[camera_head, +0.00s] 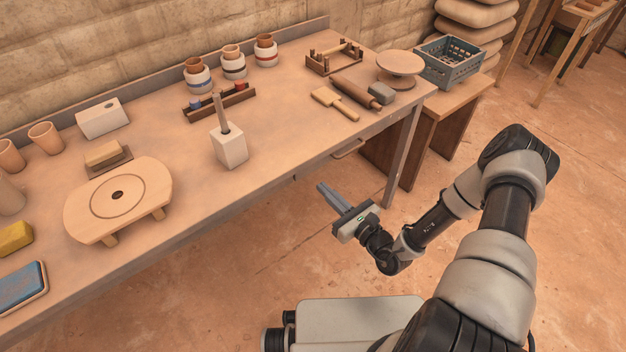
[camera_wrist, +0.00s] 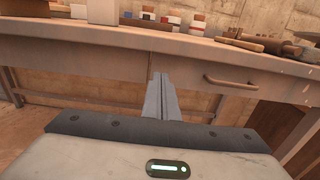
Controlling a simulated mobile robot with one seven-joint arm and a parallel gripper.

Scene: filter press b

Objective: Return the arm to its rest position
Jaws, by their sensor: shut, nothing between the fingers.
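My gripper (camera_head: 333,199) is in front of the workbench (camera_head: 290,139), below the level of its top and clear of its front edge. Its two grey fingers lie together, shut, with nothing between them. In the wrist view the shut fingers (camera_wrist: 161,98) point toward the bench front, left of a drawer handle (camera_wrist: 231,82). My arm is bent and reaches in from the right side of the head view.
The bench holds a white block with an upright handle (camera_head: 229,148), a round wooden press plate (camera_head: 118,196), several jars, a rolling pin (camera_head: 357,92) and a small turntable (camera_head: 400,64). A blue-grey crate (camera_head: 448,64) sits on a lower stand. Open floor lies right of the bench.

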